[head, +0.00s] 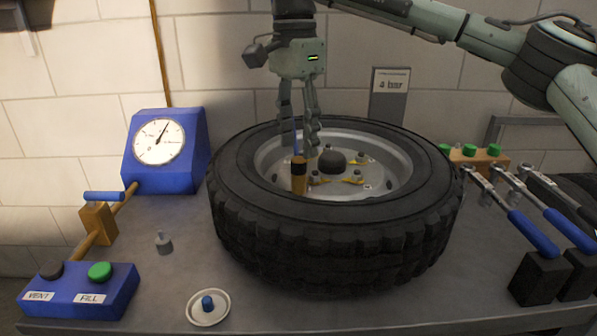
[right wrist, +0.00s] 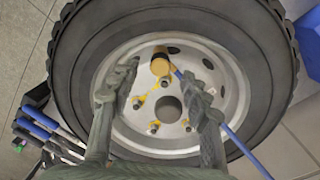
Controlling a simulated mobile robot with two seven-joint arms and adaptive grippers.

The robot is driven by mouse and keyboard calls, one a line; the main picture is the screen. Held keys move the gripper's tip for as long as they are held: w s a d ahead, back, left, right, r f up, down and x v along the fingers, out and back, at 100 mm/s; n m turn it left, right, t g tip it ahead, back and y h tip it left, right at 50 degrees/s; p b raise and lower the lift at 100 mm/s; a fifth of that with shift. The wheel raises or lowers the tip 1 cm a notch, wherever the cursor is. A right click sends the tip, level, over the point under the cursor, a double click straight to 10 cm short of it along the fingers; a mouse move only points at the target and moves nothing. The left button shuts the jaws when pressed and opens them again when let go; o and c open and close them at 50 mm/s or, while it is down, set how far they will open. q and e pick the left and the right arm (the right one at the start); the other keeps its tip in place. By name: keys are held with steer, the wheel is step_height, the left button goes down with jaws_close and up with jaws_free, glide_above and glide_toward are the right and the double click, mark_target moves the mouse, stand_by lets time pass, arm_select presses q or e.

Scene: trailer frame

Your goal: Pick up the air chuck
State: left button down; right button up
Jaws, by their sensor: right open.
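The air chuck (head: 299,178) is an orange-brown cylinder with a dark top, standing at the near-left part of the wheel's hub. In the right wrist view, the air chuck (right wrist: 160,65) shows between my fingertips, with the blue line running to the lower right. My right gripper (head: 301,148) points down into the rim, open and empty, fingertips just above the chuck; it also shows in the right wrist view (right wrist: 161,70). Whether a finger touches the chuck I cannot tell. My left gripper is out of view.
The tyre (head: 340,235) lies flat on the grey bench (head: 180,290). A blue gauge box (head: 185,160), a blue-levered valve (head: 98,222) and a VENT/FILL box (head: 80,290) stand left. Blue-handled tools (head: 535,235) stand right. A round dish (head: 208,318) lies in front.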

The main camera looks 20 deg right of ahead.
mark_target(300, 158)
step_height(300, 158, down, 6)
steer(key=shift+s+d+r, duration=0.1)
steer(key=shift+r, duration=0.1)
jaws_close()
stand_by(0.4)
